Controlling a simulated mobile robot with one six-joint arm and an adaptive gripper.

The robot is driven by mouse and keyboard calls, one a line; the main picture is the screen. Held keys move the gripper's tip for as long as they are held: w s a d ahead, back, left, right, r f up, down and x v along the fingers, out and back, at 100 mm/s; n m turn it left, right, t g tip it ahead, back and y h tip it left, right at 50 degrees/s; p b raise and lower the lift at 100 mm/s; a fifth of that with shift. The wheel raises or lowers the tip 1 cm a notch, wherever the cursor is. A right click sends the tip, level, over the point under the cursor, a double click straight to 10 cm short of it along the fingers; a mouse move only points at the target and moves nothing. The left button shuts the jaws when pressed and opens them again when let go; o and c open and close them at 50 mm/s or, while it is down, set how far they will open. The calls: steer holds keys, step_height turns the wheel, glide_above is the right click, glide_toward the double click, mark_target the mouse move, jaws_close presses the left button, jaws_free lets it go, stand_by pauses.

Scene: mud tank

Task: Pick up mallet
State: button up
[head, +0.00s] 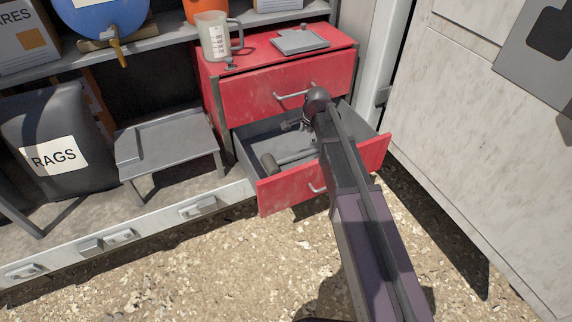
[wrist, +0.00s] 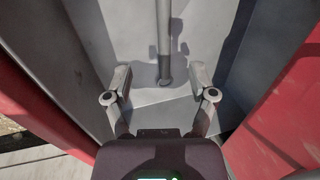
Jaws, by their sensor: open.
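The mallet lies in the open lower drawer (head: 246,146) of a red cabinet. In the head view its dark cylindrical head (head: 270,163) is at the front left of the drawer, and its grey handle (head: 297,156) runs right until my arm hides it. In the wrist view the handle (wrist: 164,35) comes down from the top edge and its rounded end lies between my fingers; the mallet's head is out of that view. My gripper (wrist: 160,74) is open and empty, with one finger on each side of the handle's end. It also shows small in the head view (head: 291,126), over the drawer.
A closed red drawer (head: 270,88) with a bar handle sits above the open one. A measuring jug (head: 212,40) and a grey flat box (head: 300,40) stand on the cabinet. A grey step stool (head: 165,145) is left, a pale wall panel (head: 480,130) right. The gravel floor in front is clear.

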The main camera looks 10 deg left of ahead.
steer(key=shift+w+a+f, duration=0.15)
steer(key=shift+w+a, duration=0.05)
steer(key=shift+w, duration=0.05)
steer(key=shift+f, duration=0.15)
steer(key=b, duration=0.8)
glide_above(299, 154)
steer(key=s+d, duration=0.1)
step_height(299, 154, down, 8)
steer(key=shift+s+r, duration=0.1)
steer(key=shift+r, duration=0.05)
steer(key=shift+f, duration=0.2)
steer(key=shift+f+b, duration=0.1)
steer(key=shift+b, duration=0.2)
steer(key=shift+a+b+x, duration=0.2)
steer(key=shift+b+x, duration=2.2)
steer(key=shift+x, duration=0.1)
jaws_close()
